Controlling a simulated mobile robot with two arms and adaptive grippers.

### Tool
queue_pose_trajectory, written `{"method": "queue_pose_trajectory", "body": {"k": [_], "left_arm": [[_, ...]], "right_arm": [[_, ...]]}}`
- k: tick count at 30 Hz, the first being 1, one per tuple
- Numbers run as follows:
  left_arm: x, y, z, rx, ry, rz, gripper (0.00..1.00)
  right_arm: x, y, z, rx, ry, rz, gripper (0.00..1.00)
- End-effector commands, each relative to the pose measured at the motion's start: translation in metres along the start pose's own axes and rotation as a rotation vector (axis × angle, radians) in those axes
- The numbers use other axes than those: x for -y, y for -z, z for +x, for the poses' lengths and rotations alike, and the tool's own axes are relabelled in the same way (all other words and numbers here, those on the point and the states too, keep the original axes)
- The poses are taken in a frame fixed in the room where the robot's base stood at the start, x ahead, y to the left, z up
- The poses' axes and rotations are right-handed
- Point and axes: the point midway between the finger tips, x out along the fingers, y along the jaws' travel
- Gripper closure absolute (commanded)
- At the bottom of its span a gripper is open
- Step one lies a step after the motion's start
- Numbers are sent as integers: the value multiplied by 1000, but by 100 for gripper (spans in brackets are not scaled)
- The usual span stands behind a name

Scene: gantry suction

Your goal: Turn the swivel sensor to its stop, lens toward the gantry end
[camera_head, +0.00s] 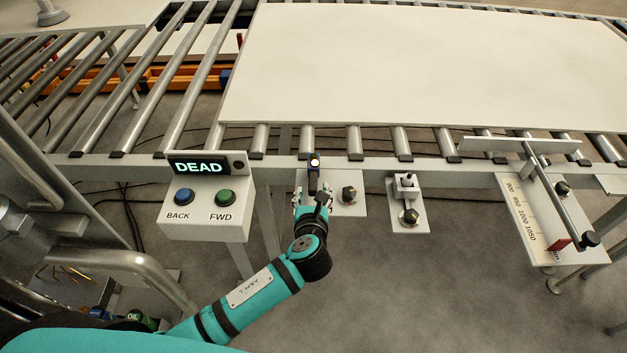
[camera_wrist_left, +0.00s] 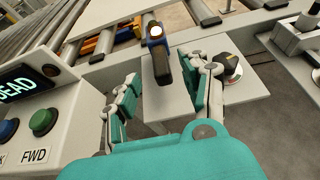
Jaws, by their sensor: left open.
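The swivel sensor (camera_head: 314,167) is a small dark block with a bright round lens, on a pale bracket plate (camera_head: 349,207) at the conveyor's front rail. In the left wrist view the sensor (camera_wrist_left: 158,55) has a blue side, and its lit lens is at the top, far end. My left gripper (camera_head: 313,196) is open, just in front of the sensor. In the left wrist view its fingers (camera_wrist_left: 160,92) stand either side of the sensor's near part, with gaps visible. Contact cannot be told. My right gripper is not in view.
A control box (camera_head: 206,209) reading DEAD, with BACK and FWD buttons, stands left of my gripper. A black knob (camera_head: 349,194) sits right of the sensor. Further right are a clamp bracket (camera_head: 408,203) and a scaled stop (camera_head: 543,220). A white panel (camera_head: 420,65) lies on the rollers.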

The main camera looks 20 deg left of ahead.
Motion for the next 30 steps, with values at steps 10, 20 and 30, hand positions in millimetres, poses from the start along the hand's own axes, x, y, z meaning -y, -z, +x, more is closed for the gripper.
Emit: {"method": "queue_pose_trajectory", "body": {"k": [10, 20, 30], "left_arm": [[0, 0, 60, 0, -1, -1, 54], [0, 0, 70, -1, 1, -2, 54], [0, 0, 70, -1, 1, -1, 84]], "right_arm": [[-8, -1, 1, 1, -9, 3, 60], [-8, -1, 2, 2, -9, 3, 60], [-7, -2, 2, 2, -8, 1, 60]]}}
